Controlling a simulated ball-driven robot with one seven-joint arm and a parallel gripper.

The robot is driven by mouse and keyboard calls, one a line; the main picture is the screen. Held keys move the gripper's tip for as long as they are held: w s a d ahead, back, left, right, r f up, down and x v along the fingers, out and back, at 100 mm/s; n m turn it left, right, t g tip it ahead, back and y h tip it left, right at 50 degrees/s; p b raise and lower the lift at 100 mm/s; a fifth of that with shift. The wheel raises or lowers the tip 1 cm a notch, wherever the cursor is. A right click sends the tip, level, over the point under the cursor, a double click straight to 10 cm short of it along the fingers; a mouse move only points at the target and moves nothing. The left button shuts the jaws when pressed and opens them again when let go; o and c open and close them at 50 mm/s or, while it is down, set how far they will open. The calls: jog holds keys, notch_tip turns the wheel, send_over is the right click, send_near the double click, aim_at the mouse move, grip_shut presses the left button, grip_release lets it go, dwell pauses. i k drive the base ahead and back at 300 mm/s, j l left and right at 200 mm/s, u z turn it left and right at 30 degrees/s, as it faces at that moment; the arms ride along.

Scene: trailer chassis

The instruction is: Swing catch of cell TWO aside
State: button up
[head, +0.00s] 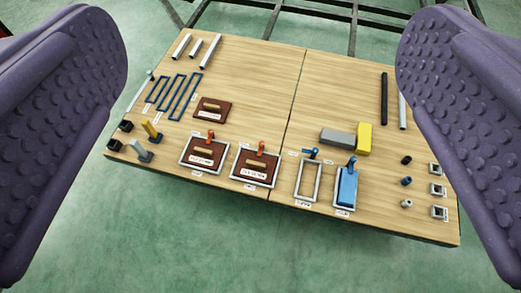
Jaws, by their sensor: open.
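Several framed cells sit along the near side of the wooden table. Two hold brown panels, the left one (200,161) and the right one (252,170), each with an orange-red catch, the left catch (211,135) and the right catch (261,147), at its far edge. To their right are an empty grey frame (298,178) with a blue catch (311,153) and a frame holding a blue block (347,187) with another blue catch (351,162). Their labels are too small to read, so I cannot tell which is cell TWO. My gripper (262,50) is open and empty, its purple pads either side of the view, apart from the cells.
The table (250,100) is pale wood with a seam. Blue frames (172,95), silver bars (196,47), a loose brown panel (211,107), grey (338,137) and yellow blocks (365,138) lie on it. Small square parts (437,190) line the right edge. Green floor surrounds it.

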aim_at(262, 144)
jog(key=i+z, duration=0.1)
jog(key=i, duration=0.4)
jog(key=i+z, duration=0.1)
jog(key=i, duration=0.45)
jog(key=i+j+z, duration=0.15)
jog(key=i, duration=0.35)
jog(key=i+j+z, duration=0.1)
jog(key=i, duration=0.45)
